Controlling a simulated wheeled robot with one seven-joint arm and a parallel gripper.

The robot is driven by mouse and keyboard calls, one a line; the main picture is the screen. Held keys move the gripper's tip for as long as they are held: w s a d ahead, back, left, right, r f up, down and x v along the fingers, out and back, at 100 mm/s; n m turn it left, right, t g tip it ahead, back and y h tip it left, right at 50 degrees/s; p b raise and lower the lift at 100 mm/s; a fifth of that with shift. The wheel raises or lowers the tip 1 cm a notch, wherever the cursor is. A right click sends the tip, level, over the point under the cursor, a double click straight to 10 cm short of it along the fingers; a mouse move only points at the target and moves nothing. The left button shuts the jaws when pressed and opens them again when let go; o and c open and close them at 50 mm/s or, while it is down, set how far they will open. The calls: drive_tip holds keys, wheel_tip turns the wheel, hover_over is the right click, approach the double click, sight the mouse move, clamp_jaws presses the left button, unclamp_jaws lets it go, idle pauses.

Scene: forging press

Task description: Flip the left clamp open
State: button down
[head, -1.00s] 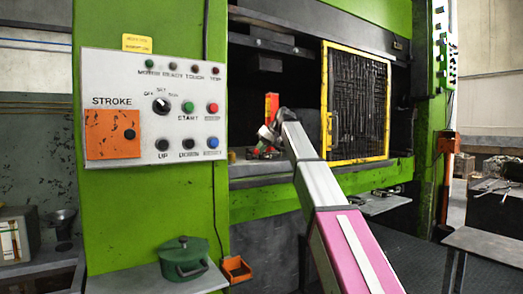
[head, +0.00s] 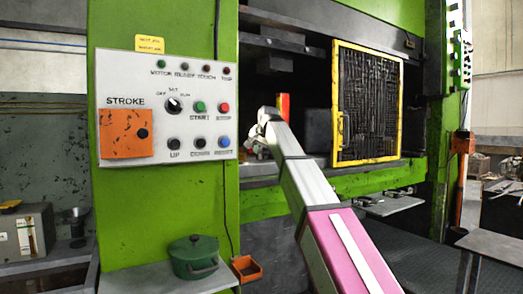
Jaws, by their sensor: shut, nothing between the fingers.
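An upright orange-red piece (head: 283,106) stands inside the press opening, just behind the end of my arm. It may be the handle of the left clamp, but its lower part is hidden and I cannot tell whether the clamp is open or closed. My gripper (head: 249,143) is at the left end of the opening, to the left of and lower than the orange-red piece. It is small in the picture, shut, and holds nothing. I cannot tell whether it touches the clamp.
The control panel (head: 166,105) on the green press column stands left of my gripper. A yellow-framed mesh guard (head: 336,100) is to the right of the opening. Dark tooling hangs above.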

drive_tip(key=shift+a, duration=0.55)
idle(0.4)
